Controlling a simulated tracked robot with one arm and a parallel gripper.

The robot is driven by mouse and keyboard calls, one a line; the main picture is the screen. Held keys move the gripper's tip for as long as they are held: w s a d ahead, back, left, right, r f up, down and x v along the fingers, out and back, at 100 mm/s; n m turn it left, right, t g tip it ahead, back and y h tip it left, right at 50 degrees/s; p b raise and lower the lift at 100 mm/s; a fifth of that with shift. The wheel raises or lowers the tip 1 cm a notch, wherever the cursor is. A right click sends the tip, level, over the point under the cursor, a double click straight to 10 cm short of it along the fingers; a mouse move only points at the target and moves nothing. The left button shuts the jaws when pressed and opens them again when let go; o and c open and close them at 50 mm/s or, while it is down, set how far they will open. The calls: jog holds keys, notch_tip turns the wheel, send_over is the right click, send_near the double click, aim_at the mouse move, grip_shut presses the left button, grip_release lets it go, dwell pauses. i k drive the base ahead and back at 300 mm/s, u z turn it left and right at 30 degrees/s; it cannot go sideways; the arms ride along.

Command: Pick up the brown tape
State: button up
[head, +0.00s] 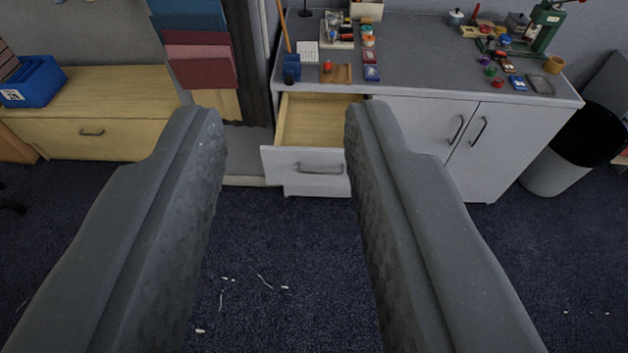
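A small tan-brown round thing (554,65), which looks like a roll of tape, sits at the far right end of the grey countertop (430,60). It is too small to tell for sure. My gripper (285,115) is open and empty, its two grey fingers wide apart in the foreground. It points toward the cabinet, well short of the countertop and to the left of the brown thing. No finger touches anything.
An open, empty-looking drawer (310,160) juts out below the countertop. A green press (542,28) and several small coloured items stand near the brown thing. A black-and-white bin (560,165) is at right. Dark carpet (290,250) with white scraps lies in front.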

aim_at(553, 65)
jog(key=u, duration=0.25)
jog(key=i, duration=0.85)
jog(key=z, duration=2)
jog(key=i, duration=0.9)
jog(key=z, duration=0.65)
jog(key=i, duration=1.4)
jog(key=u, duration=0.3)
jog(key=i, duration=1.5)
jog(key=u, duration=0.7)
